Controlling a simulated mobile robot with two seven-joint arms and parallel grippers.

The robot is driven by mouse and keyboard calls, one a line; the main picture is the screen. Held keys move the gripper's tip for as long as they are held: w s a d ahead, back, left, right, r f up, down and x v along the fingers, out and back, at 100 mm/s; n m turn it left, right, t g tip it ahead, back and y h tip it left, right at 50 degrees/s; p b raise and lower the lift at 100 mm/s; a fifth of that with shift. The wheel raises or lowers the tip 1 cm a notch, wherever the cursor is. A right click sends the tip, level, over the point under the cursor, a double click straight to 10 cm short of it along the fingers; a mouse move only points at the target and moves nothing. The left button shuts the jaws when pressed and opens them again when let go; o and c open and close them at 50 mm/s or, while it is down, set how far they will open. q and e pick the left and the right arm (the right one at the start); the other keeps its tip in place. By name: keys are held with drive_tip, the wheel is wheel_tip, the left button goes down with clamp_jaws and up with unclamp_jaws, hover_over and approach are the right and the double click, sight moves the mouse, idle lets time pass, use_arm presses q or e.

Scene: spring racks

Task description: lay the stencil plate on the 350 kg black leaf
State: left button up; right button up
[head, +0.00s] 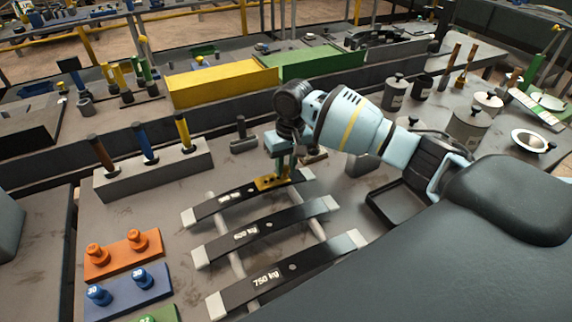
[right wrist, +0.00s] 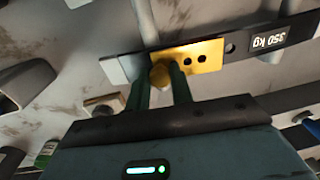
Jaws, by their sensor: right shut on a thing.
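The stencil plate (head: 267,184) is a small brass-coloured plate with dark holes and a knob. In the right wrist view the plate (right wrist: 207,56) lies along the black leaf marked 350 kg (right wrist: 238,46), near its grey end. I cannot tell for sure whether it rests fully on the leaf. In the head view this leaf (head: 207,208) is the farthest of three, with its label partly legible. My right gripper (head: 283,172) is shut on the plate's knob; its green fingers (right wrist: 160,84) show in the right wrist view. My left gripper is out of view.
Two more black leaves, one marked 750 kg (head: 262,283) and a middle one (head: 250,235), lie nearer on grey rails. A grey block (head: 155,170) with coloured-handled tools stands behind left. Orange (head: 122,255) and blue (head: 127,292) knob blocks sit front left. A black tray (head: 395,207) is right.

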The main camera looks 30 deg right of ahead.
drive_tip(key=shift+f, duration=0.3)
drive_tip(key=o, duration=1.4)
drive_tip(key=shift+r, duration=0.1)
drive_tip(key=shift+r, duration=3.4)
